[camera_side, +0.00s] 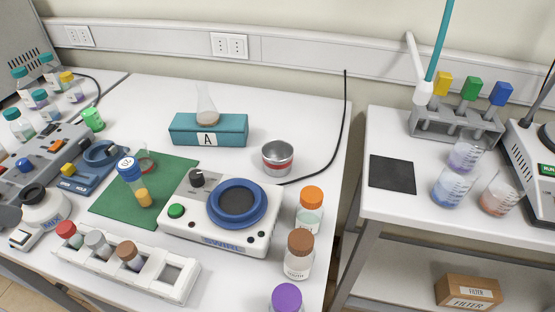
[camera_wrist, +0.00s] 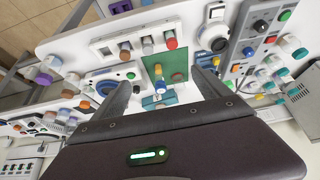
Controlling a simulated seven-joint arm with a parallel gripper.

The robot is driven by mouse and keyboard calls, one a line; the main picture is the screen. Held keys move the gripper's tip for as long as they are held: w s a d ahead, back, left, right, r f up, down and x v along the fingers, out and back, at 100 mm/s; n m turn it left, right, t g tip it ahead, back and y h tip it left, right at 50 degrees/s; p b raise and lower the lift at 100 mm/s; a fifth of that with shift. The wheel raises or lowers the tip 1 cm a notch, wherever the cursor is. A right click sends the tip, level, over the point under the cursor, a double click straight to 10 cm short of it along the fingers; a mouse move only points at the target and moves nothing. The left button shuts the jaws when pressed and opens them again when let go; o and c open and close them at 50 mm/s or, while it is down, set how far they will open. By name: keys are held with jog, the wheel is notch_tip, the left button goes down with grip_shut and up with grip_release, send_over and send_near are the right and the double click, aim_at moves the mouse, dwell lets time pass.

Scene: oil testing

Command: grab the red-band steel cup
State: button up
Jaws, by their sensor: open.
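The steel cup with a red band (camera_side: 278,158) stands upright on the white table in the side view, right of the teal block marked A (camera_side: 208,130) and behind the white swirl device (camera_side: 222,218). Its top is open. I cannot make the cup out in the wrist view; my left-hand finger may cover it. My gripper (camera_wrist: 164,80) shows in the wrist view with its two dark fingers spread wide and nothing between them. It is high above the table and apart from the cup. I cannot clearly identify my gripper in the side view.
A conical flask (camera_side: 205,105) stands on the block. An orange-capped jar (camera_side: 310,211) and brown-capped jar (camera_side: 299,255) stand at the table's right edge. A black cable (camera_side: 335,150) runs just right of the cup. A vial (camera_side: 135,183) stands on the green mat (camera_side: 105,208). Bare table lies behind the cup.

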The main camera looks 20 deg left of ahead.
jog(key=w+d+n+g+h, duration=0.4)
jog(key=w+d+n+h, duration=0.7)
jog(key=w+d, duration=1.15)
jog(key=n+t+h, duration=0.2)
jog(key=n+t, duration=0.1)
jog(key=n, duration=0.5)
send_near(291, 155)
jog(key=s+d+r, duration=0.2)
jog(key=d+r, duration=0.2)
jog(key=r, duration=0.2)
jog(key=w+f+n, duration=0.1)
jog(key=f+n, duration=0.1)
jog(key=f, duration=0.1)
jog(key=w+a+f+n+t+y, duration=0.1)
jog(key=f+n, duration=0.1)
jog(key=f, duration=0.1)
jog(key=w+f+n+t, duration=0.1)
jog(key=w+f, duration=0.1)
jog(key=f, duration=0.1)
jog(key=shift+a+f+n, duration=0.3)
jog(key=shift+f+n, duration=0.05)
jog(key=shift+n, duration=0.05)
jog(key=shift+y, duration=0.3)
jog(key=x, duration=0.7)
jog(key=shift+w+d+r, duration=0.15)
jog(key=shift+r, duration=0.3)
jog(key=c, duration=1.5)
